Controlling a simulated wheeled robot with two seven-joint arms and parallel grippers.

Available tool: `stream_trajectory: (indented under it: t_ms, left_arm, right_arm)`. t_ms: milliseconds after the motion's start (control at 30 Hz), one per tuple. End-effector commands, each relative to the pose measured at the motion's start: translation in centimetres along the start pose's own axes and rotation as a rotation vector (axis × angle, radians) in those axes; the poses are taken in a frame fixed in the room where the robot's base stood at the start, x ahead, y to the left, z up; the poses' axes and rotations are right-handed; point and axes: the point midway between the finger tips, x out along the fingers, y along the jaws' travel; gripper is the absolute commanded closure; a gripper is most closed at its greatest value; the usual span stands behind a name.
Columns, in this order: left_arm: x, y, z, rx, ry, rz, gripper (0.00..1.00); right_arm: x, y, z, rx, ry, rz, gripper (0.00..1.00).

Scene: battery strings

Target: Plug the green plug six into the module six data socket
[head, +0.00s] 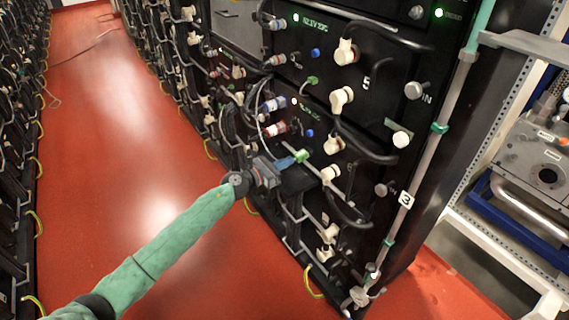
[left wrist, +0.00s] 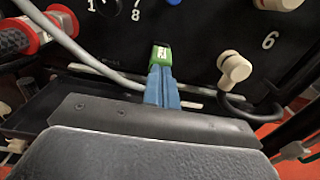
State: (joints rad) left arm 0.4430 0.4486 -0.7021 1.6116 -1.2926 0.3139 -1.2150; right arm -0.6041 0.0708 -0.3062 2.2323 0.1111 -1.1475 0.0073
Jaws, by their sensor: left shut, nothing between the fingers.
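The green plug (head: 301,156) is at the front of the black module marked 6, just beyond the tips of my left gripper (head: 289,161). In the left wrist view the green plug (left wrist: 161,54) stands against the dark panel, in line with the blue fingers (left wrist: 162,82). The fingers are shut together, with their tips at or touching the plug's near end. The module's number 6 (left wrist: 268,40) is to the right. The data socket is hidden, so I cannot tell how deep the plug sits. My right gripper is not in view.
A cream connector (left wrist: 235,68) with a black cable is right of the plug. A red-ringed connector (left wrist: 62,22) and a grey cable are to its left. Another green plug (head: 312,80) sits on the module above.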

Motion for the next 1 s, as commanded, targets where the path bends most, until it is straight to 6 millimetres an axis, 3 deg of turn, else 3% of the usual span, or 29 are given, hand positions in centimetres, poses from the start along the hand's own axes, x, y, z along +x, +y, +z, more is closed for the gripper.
stream_trajectory:
  t_ms: [1000]
  left_arm:
    - [1.3,-0.1,-0.1,0.0,0.0,-0.001,1.0]
  right_arm:
    - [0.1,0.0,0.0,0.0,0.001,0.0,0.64]
